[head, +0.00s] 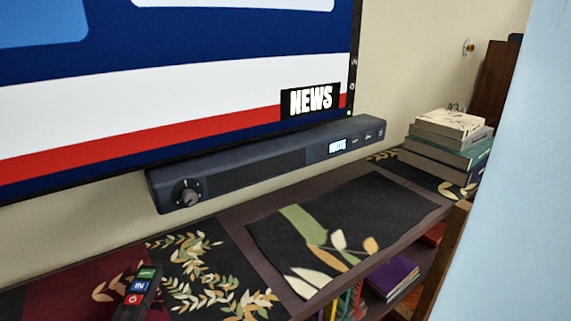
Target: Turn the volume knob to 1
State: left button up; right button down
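The volume knob (188,196) is a small round grey knob on a dark dial at the left end of a dark soundbar (262,170). The soundbar is mounted on the wall below a large screen. Marks around the dial are too small to read, so I cannot tell its setting. A small lit display (338,146) sits toward the soundbar's right end, its text unreadable, with several small buttons to its right. Neither of my grippers is in view, and nothing covers the knob.
A screen (180,100) showing "NEWS" is above. Below runs a shelf top with dark leaf-patterned mats (345,225). A remote (137,295) lies at the front left. Stacked books (445,145) stand at the right. A pale blue surface (520,200) blocks the right edge.

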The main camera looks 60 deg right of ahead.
aim_at(189, 196)
jog(key=i+z, duration=0.1)
jog(key=z, duration=0.3)
jog(key=i+l+z, duration=0.1)
jog(key=z, duration=0.3)
jog(key=i+z, duration=0.15)
jog(key=z, duration=0.25)
jog(key=i+z, duration=0.15)
jog(key=z, duration=0.25)
jog(key=j, duration=0.05)
